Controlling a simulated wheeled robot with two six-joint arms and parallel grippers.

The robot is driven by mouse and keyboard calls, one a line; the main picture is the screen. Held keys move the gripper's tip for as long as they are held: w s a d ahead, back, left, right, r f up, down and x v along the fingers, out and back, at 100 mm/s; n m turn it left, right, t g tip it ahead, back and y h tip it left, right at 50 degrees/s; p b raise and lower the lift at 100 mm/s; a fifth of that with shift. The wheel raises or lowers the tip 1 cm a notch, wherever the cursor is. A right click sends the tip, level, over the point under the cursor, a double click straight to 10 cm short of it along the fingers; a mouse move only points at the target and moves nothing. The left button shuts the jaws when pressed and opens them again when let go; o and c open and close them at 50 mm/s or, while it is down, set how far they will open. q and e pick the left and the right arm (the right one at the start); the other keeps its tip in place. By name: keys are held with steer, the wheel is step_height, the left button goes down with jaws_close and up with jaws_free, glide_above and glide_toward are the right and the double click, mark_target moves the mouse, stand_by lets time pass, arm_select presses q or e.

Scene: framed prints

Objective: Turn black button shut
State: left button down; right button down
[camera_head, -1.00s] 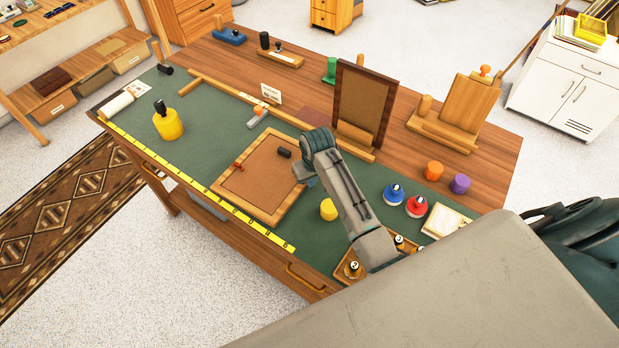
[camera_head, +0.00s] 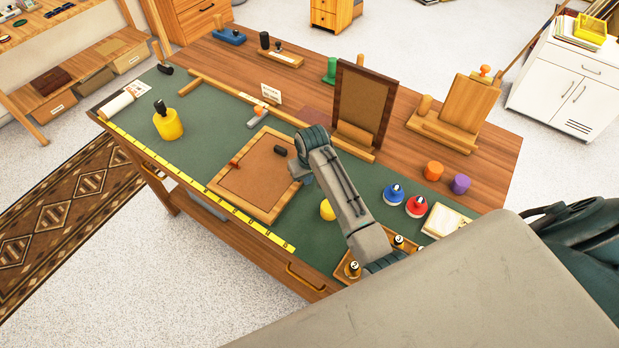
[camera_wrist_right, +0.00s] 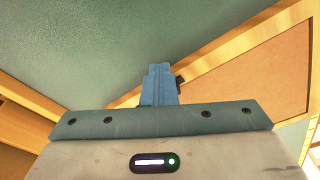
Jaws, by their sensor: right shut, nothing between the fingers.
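The black button (camera_head: 281,151) is a small dark turn piece near the far right edge of the wooden frame (camera_head: 226,201), which lies flat on the green mat with its brown backing up. An orange-red button (camera_head: 234,163) sits at its left side. My right gripper (camera_head: 298,172) is beside the frame's right edge, close to the black button; the arm partly hides its fingers. In the right wrist view the shut blue fingers (camera_wrist_right: 159,82) are at the frame edge, with a small dark piece (camera_wrist_right: 179,81) right beside them. Contact cannot be told. My left gripper is not in view.
Blue (camera_head: 393,195) and red (camera_head: 416,206) round pieces stand to the right. An upright frame (camera_head: 361,105) stands behind.

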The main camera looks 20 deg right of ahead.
steer(key=shift+w+a+p, duration=0.15)
steer(key=shift+a+p, duration=0.3)
steer(key=shift+a, duration=0.05)
stand_by(0.5)
steer(key=shift+r, duration=3.5)
steer(key=shift+f, duration=0.1)
